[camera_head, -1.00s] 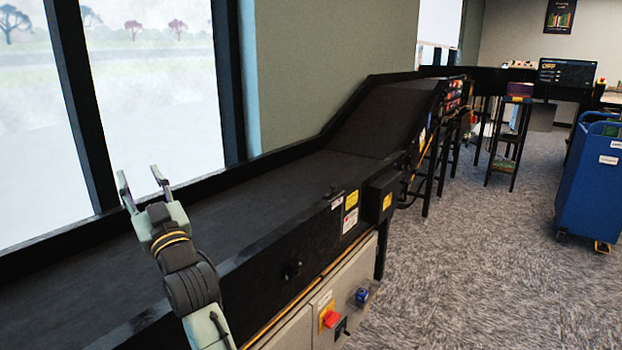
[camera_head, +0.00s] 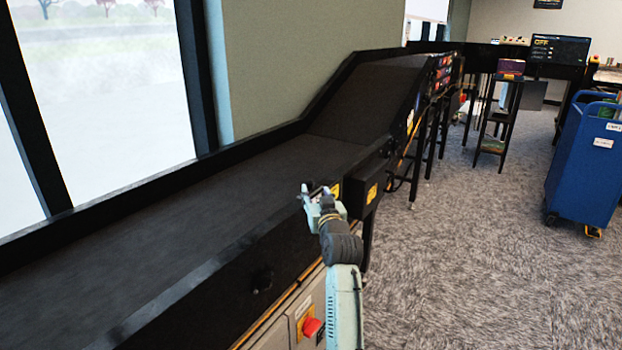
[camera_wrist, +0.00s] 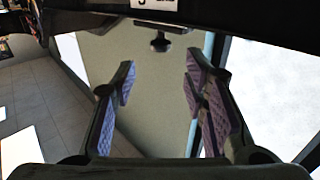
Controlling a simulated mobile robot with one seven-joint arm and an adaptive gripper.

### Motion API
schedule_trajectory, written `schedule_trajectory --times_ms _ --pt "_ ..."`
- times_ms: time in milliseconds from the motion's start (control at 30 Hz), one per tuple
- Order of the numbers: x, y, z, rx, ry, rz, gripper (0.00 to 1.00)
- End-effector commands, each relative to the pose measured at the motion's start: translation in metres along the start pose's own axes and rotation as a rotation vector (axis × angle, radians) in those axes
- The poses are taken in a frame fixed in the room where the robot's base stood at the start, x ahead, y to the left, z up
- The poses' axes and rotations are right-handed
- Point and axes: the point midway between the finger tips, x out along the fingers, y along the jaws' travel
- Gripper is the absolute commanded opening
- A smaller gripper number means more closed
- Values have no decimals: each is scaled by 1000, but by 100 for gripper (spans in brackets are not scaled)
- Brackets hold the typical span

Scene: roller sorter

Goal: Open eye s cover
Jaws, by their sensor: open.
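My gripper (camera_head: 315,190) is open and empty, above the near side rail of the black conveyor. In the wrist view its fingers (camera_wrist: 162,78) are spread with nothing between them. A small black knob (camera_wrist: 160,43) shows just beyond and between the fingertips, apart from them, on a dark edge with a white label (camera_wrist: 155,9). It may belong to the eye's cover, but I cannot tell for sure. In the head view my gripper hides that part of the rail. A yellow label (camera_head: 335,190) shows right beside my gripper.
The conveyor belt (camera_head: 190,215) is bare. A black box with a yellow label (camera_head: 371,193) juts from its side, right of my gripper. A blue cart (camera_head: 575,165) stands at right; grey carpet is clear between.

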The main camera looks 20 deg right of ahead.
Motion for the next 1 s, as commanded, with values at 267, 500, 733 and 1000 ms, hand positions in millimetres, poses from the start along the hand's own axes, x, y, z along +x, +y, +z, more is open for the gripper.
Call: schedule_trajectory --times_ms 267,500,733,1000 --pt "54 -1 -3 -1 -1 -1 40" --pt "81 -1 -1 -2 0 -1 40" --pt "88 -1 0 0 1 -1 40" --pt "88 -1 0 0 1 -1 35"
